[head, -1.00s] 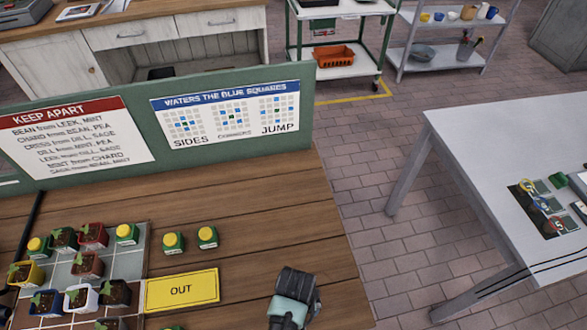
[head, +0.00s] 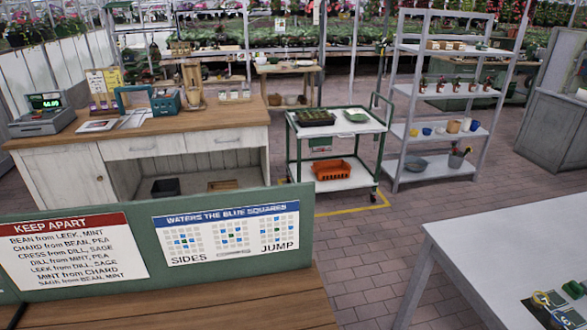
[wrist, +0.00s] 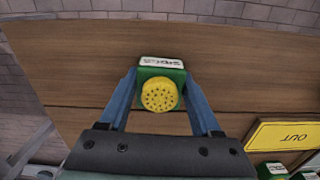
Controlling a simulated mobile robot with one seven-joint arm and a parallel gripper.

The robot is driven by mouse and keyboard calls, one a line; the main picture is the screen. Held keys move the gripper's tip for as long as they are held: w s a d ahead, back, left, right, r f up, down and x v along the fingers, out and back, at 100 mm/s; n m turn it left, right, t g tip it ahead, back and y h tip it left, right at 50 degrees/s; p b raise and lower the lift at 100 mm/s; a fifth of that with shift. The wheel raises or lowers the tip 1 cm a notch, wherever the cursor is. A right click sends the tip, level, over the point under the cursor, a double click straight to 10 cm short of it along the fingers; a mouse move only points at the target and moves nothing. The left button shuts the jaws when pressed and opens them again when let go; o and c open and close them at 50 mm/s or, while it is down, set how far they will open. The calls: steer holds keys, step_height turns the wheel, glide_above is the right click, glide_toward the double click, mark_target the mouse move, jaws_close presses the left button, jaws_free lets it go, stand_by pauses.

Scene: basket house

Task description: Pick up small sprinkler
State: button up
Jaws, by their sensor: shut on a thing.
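The small sprinkler (wrist: 160,94) shows in the wrist view as a green block with a round, dotted yellow head and a white label at its far side. My gripper (wrist: 161,84) has its two blue fingers on either side of the green body and is shut on it. The wooden tabletop (wrist: 90,75) lies beneath; I cannot tell how far the sprinkler is above it. Neither the gripper nor the sprinkler shows in the head view.
A yellow OUT sign (wrist: 285,136) lies at the lower right in the wrist view, with other green pieces (wrist: 272,170) beside it. In the head view a green board (head: 280,266) with two posters stands on the table. A grey table (head: 500,250) is at right, across open floor.

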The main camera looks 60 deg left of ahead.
steer(key=c, duration=0.3)
steer(key=shift+r, duration=0.1)
